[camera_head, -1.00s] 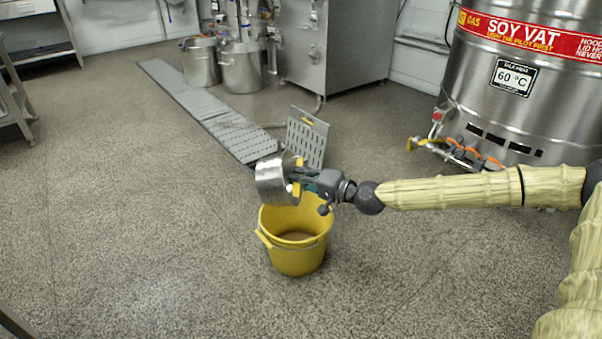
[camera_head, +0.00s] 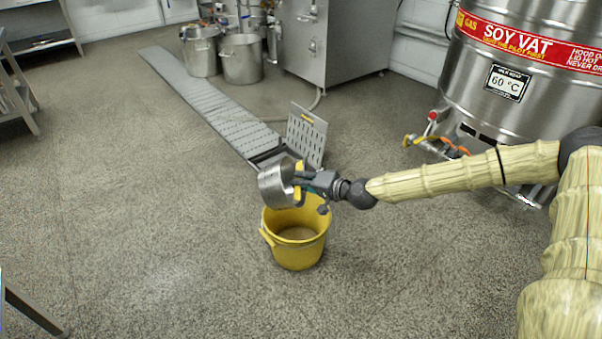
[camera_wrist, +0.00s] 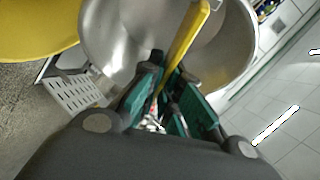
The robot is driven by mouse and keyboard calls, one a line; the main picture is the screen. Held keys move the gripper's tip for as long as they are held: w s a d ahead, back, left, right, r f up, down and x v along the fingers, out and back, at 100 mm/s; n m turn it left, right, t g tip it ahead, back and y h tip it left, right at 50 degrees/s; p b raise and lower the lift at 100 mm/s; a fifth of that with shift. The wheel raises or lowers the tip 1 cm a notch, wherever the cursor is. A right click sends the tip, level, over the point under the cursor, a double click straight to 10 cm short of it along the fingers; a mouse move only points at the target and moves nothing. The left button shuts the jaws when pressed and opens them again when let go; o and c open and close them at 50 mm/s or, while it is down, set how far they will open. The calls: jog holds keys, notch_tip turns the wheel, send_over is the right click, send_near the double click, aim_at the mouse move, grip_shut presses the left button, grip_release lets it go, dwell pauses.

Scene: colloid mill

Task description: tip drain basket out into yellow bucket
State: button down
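The drain basket (camera_head: 273,187) is a round shiny metal basket with a yellow handle, held up over the back rim of the yellow bucket (camera_head: 297,254). My gripper (camera_head: 300,180) is shut on its yellow handle. In the wrist view the basket (camera_wrist: 110,50) fills the upper middle, tilted, and its visible inside looks bare. The handle (camera_wrist: 186,42) runs down between the green-padded fingers (camera_wrist: 175,100). The bucket (camera_wrist: 35,25) shows at the wrist view's upper left.
A slotted drain cover (camera_head: 306,135) stands raised at the near end of the floor channel (camera_head: 205,100), behind the bucket. The soy vat (camera_head: 510,75) stands at right and steel pots (camera_head: 241,60) at the back.

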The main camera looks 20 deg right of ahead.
jog(key=shift+r+n+g+h+p, duration=0.6)
jog(key=shift+r+g+h+p, duration=0.4)
jog(key=shift+p, duration=6)
jog(key=r+n+g+h+p, duration=0.1)
jog(key=h+p, duration=0.1)
jog(key=p, duration=0.9)
jog(key=shift+a+r+g+h, duration=0.1)
jog(key=shift+g+h, duration=0.2)
jog(key=shift+g, duration=0.1)
jog(key=h+p, duration=0.1)
jog(key=p, duration=0.2)
jog(key=shift+r+p, duration=0.15)
jog(key=shift+p, duration=0.15)
jog(key=shift+r+n+g+p, duration=0.15)
jog(key=shift+n+g+p, duration=0.2)
jog(key=shift+p, duration=0.35)
jog(key=shift+r+g+h+p, duration=0.1)
jog(key=shift+g+h+p, duration=0.15)
jog(key=shift+h+p, duration=0.45)
jog(key=shift+p, duration=0.4)
jog(key=shift+r+p, duration=0.1)
jog(key=shift+p, duration=0.2)
jog(key=shift+r, duration=0.15)
jog(key=shift+n+h+p, duration=0.25)
jog(key=shift+h+p, duration=0.15)
jog(key=shift+p, duration=0.2)
